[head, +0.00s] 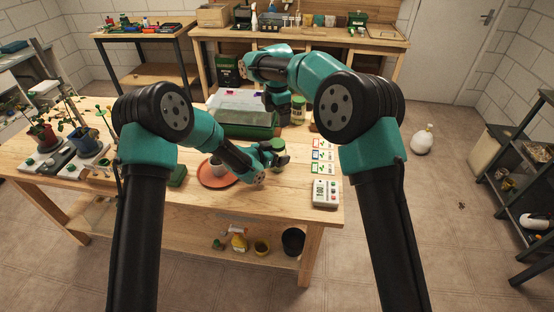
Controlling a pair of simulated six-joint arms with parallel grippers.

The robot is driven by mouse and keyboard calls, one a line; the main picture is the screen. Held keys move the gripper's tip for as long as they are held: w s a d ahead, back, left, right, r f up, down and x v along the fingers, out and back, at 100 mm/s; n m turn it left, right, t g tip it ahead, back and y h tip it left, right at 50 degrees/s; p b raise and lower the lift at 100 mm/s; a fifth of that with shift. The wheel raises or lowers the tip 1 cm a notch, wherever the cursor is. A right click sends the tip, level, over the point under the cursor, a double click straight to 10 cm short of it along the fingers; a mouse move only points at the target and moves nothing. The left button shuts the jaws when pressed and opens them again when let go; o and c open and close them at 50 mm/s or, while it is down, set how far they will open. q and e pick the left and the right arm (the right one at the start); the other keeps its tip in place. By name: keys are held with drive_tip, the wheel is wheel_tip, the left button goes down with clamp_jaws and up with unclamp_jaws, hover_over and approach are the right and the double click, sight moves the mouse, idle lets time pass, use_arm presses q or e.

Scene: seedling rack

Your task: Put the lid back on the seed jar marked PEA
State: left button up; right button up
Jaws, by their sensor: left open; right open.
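Two small jars show in the head view, and their markings are too small to read, so I cannot tell which is PEA. One pale green jar (298,108) stands upright on the table beside my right gripper (278,116). The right gripper points down, open, just left of that jar. Another small jar with a dark green top (280,152) is nearer the front, at the tip of my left gripper (275,154). The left gripper is open; its fingers partly hide this jar, and I cannot tell whether they touch it. I cannot make out a loose lid.
A terracotta saucer (211,184) with a small pot (216,165) lies left of the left gripper. A clear-topped green tray (240,130) stands behind. Several bordered cards (322,155) and a white-green device (325,195) lie right. Potted seedlings (85,139) fill the left end.

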use_arm(q)
drive_tip(key=shift+a, duration=0.1)
drive_tip(key=v, duration=1.7)
drive_tip(key=shift+r, duration=0.25)
drive_tip(key=shift+s, duration=0.1)
